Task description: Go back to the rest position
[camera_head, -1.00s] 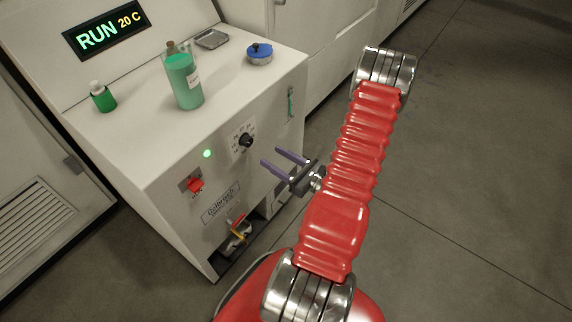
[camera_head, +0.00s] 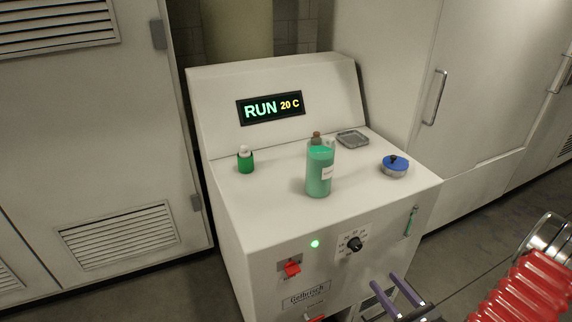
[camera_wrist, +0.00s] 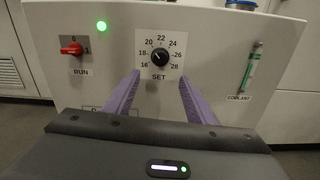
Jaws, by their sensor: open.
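My gripper (camera_head: 394,294) is at the lower right of the head view, in front of the machine, with its purple fingers apart and nothing between them. In the wrist view the fingers (camera_wrist: 160,95) point at the machine's front panel, on either side below the black SET dial (camera_wrist: 160,57). The dial also shows in the head view (camera_head: 354,244).
On the machine top stand a large green bottle (camera_head: 320,172), a small green bottle (camera_head: 245,160), a blue-lidded round container (camera_head: 395,167) and a grey tray (camera_head: 352,139). A coolant gauge (camera_head: 410,222) is at the panel's right. White cabinets (camera_head: 95,130) flank the machine.

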